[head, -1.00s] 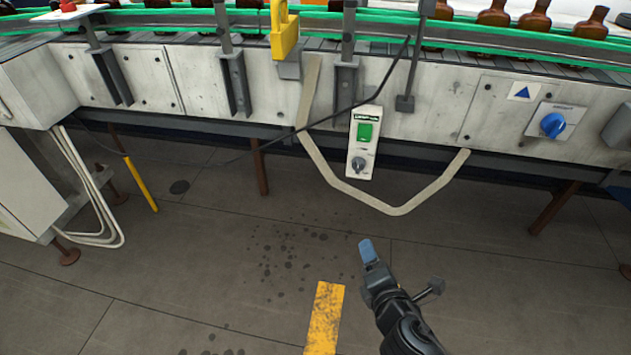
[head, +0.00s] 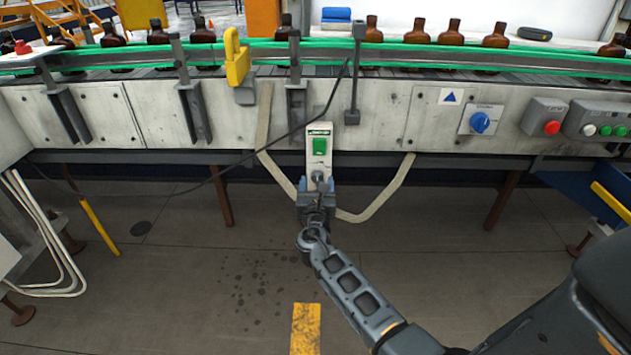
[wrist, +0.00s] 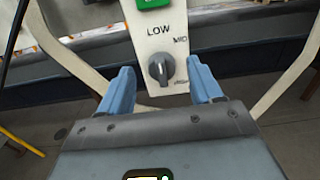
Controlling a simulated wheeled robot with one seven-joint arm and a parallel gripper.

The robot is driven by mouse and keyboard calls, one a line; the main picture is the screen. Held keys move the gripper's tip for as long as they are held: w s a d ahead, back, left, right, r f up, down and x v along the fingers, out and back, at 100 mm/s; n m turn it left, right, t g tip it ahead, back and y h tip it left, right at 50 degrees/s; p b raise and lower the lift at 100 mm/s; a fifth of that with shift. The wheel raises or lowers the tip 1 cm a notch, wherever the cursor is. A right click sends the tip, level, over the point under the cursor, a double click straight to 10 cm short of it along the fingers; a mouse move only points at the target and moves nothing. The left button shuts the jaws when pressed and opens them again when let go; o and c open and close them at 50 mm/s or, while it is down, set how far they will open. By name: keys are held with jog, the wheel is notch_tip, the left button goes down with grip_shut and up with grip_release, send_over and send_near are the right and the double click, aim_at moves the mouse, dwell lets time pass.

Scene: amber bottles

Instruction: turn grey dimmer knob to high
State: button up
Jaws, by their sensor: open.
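The grey dimmer knob (wrist: 160,69) sits on a narrow white panel (wrist: 163,38) in the wrist view. LOW is printed above left of it, MID at its upper right, and a partly hidden label at its lower right. Its ridge runs roughly up and down; I cannot tell which end is the pointer. My gripper (wrist: 159,66) is open, with one blue fingertip on each side of the knob and a visible gap on both sides. In the head view, the knob (head: 317,177) shows just above my gripper (head: 316,187), at the panel's lower end.
A green button (head: 320,146) is above the knob. A dark cable hangs past the panel and a pale conduit (head: 385,199) loops below. A blue rotary switch (head: 480,122) and a red button (head: 552,127) are to the right. Bottles stand on the conveyor above.

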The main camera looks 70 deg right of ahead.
aim_at(317, 179)
jog(key=shift+x, duration=1.1)
jog(key=c, duration=1)
